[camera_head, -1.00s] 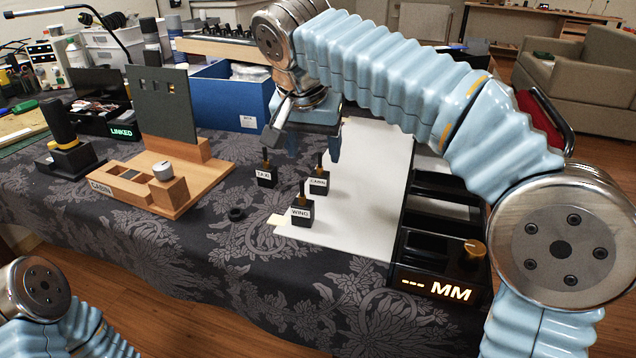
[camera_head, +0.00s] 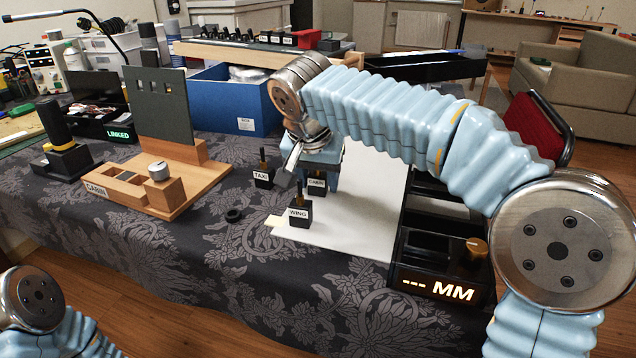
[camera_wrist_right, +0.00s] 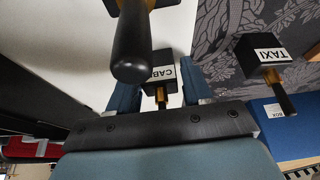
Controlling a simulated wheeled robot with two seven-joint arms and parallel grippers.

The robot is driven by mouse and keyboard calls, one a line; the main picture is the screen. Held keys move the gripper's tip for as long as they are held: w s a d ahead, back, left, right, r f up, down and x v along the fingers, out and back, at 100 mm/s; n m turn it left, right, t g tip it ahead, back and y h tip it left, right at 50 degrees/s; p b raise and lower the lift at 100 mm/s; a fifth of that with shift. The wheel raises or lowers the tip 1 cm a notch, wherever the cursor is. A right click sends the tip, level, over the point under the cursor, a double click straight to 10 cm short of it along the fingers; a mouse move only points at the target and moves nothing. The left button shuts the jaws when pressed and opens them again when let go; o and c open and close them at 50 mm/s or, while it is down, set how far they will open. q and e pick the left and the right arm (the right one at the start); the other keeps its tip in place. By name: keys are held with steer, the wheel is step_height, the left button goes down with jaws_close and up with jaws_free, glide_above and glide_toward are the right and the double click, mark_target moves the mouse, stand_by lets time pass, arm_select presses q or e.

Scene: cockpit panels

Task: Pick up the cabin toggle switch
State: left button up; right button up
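The cabin toggle switch (camera_head: 316,185), a small black block with a white CABIN label and a lever on top, stands on the white sheet, partly hidden by my right gripper (camera_head: 309,174). That gripper is lowered over it, with a finger on either side. In the right wrist view the cabin switch (camera_wrist_right: 163,72) is between the two blue fingers (camera_wrist_right: 160,88), which look open with gaps beside it. The WING switch (camera_head: 299,212) stands in front, and the TAXI switch (camera_head: 263,177) stands to the left. My left gripper is out of view.
A wooden CABIN stand (camera_head: 180,198) with a dark upright panel is left. A black MM box (camera_head: 437,287) with an orange knob is right. A blue bin (camera_head: 232,106) is behind. A small black ring (camera_head: 233,215) lies on the patterned cloth.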

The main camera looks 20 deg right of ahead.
steer(key=c, duration=0.7)
steer(key=shift+r, duration=0.1)
